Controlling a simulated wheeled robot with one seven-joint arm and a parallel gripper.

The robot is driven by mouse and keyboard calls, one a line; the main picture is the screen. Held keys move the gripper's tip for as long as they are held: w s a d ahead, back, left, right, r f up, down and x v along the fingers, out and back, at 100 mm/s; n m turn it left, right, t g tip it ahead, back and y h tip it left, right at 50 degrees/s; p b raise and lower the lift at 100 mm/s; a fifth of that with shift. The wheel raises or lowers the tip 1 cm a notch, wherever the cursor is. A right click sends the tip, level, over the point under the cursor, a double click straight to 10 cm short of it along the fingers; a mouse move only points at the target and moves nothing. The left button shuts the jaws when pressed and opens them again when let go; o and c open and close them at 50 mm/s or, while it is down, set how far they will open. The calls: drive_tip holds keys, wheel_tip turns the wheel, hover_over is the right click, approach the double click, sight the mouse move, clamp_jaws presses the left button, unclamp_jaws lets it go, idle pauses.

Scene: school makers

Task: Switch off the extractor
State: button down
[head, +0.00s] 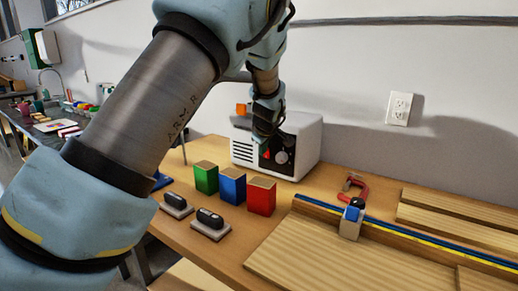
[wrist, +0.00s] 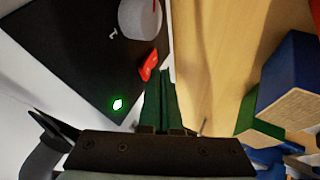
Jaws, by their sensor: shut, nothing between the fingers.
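The extractor (head: 306,142) is a white box at the back of the workbench, against the wall. Its black front panel (wrist: 60,50) fills the left of the wrist view. It carries a red switch (wrist: 149,65), a pale grey round knob (wrist: 140,18) and a glowing green light (wrist: 117,104). My gripper (wrist: 161,78) is shut and empty, its dark green fingertips close beside the red switch. I cannot tell whether they touch it. In the head view my gripper (head: 262,137) is in front of the panel and hides part of it.
Green (head: 205,178), blue (head: 232,186) and red (head: 261,195) blocks stand in front of the extractor. Two dark-topped erasers (head: 210,219) lie nearer. A red clamp (head: 355,186) and wooden boards (head: 320,250) take up the right side.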

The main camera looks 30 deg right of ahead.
drive_tip(key=shift+w+d, duration=0.1)
drive_tip(key=shift+d, duration=0.05)
drive_tip(key=shift+d+r, duration=0.1)
drive_tip(key=shift+d, duration=0.05)
idle(0.4)
drive_tip(key=shift+w+r, duration=0.1)
drive_tip(key=shift+r, duration=0.05)
drive_tip(key=shift+r, duration=0.65)
